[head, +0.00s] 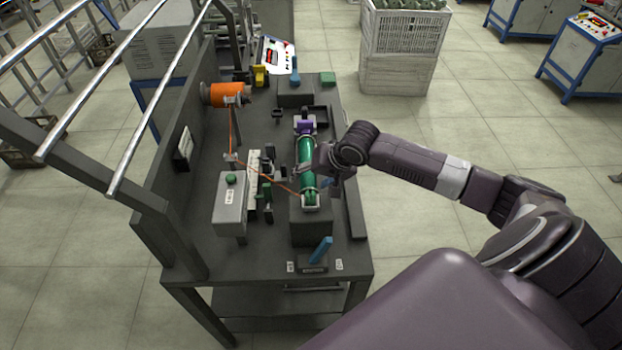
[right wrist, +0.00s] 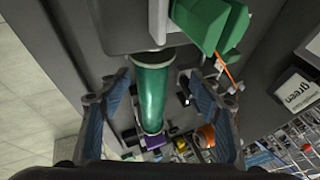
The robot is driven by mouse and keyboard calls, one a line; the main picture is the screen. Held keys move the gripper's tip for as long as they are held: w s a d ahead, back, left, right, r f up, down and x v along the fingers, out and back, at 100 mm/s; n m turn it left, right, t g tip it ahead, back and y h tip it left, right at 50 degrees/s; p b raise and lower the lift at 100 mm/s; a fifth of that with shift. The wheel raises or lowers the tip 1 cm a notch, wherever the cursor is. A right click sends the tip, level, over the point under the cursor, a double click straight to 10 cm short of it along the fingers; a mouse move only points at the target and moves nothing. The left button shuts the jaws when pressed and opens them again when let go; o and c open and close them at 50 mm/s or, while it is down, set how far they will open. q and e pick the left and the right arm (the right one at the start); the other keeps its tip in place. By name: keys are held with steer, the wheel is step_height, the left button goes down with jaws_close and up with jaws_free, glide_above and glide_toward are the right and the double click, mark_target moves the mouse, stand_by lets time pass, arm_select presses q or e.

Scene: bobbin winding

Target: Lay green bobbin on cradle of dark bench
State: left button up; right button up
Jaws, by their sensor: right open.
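The green bobbin (head: 305,158) lies lengthwise on the dark bench (head: 262,258), between a purple holder (head: 304,124) at its far end and a dark block (head: 311,226) at its near end. It also shows in the right wrist view (right wrist: 150,95). My right gripper (head: 318,165) is at the bobbin's right side in the head view. In the right wrist view its two blue-grey fingers are open, one on each side of the bobbin, with visible gaps. I cannot tell which part is the cradle. My left gripper is not in view.
An orange spool (head: 228,94) sits at the bench's back left, with orange thread running to the bobbin's near end. A grey box with a green button (head: 231,190) stands left of the bobbin. A blue lever (head: 321,249) is at the front. A white crate (head: 403,45) stands beyond.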

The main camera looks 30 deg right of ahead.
steer(key=shift+s, duration=0.1)
steer(key=v, duration=1.2)
